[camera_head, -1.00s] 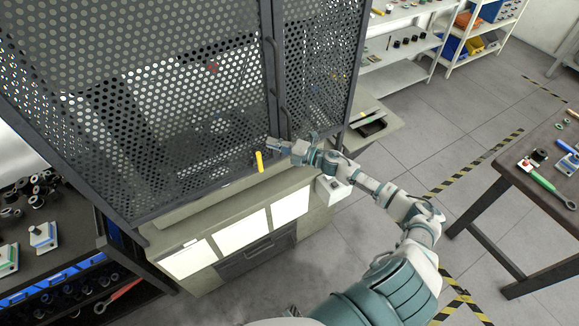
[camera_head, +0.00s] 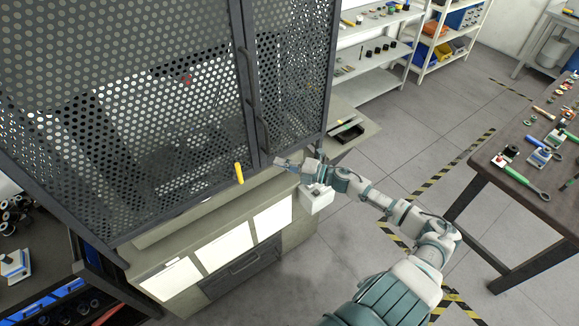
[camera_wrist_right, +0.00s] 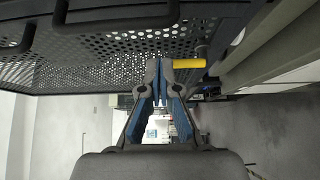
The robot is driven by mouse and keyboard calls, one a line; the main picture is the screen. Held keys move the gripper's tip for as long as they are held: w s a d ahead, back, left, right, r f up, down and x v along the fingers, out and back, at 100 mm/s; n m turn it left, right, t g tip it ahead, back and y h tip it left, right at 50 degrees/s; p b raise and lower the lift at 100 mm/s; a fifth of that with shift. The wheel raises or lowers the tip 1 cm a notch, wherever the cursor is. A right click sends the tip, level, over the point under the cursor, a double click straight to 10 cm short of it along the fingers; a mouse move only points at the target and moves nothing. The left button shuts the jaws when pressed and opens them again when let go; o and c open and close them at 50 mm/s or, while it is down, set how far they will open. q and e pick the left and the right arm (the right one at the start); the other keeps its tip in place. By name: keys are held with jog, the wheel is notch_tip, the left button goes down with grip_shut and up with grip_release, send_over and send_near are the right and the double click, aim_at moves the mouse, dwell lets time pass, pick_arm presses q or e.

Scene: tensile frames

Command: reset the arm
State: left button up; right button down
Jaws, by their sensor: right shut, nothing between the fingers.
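My right gripper (camera_head: 283,162) is near the lower edge of the perforated double doors (camera_head: 130,110) of a grey cabinet, just right of a yellow handle (camera_head: 239,173). In the right wrist view its fingers (camera_wrist_right: 158,68) are closed together with nothing between them. The yellow handle (camera_wrist_right: 188,63) there lies just right of the fingertips; whether they touch is unclear. The doors look shut, with dark vertical handles (camera_head: 250,85) at their meeting edges. My left gripper is not in view.
A dark workbench (camera_head: 530,190) with tools, including a green-handled one (camera_head: 520,178), stands at the right. White shelves (camera_head: 375,60) are at the back. A dark rack (camera_head: 30,285) is at lower left. Open floor (camera_head: 400,140) lies between cabinet and workbench.

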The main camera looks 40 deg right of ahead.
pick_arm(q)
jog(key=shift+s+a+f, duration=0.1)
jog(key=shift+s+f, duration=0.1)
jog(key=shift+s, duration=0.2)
pick_arm(e)
jog(key=v, duration=0.2)
jog(key=shift+s+r, duration=0.2)
jog(key=shift+s, duration=0.15)
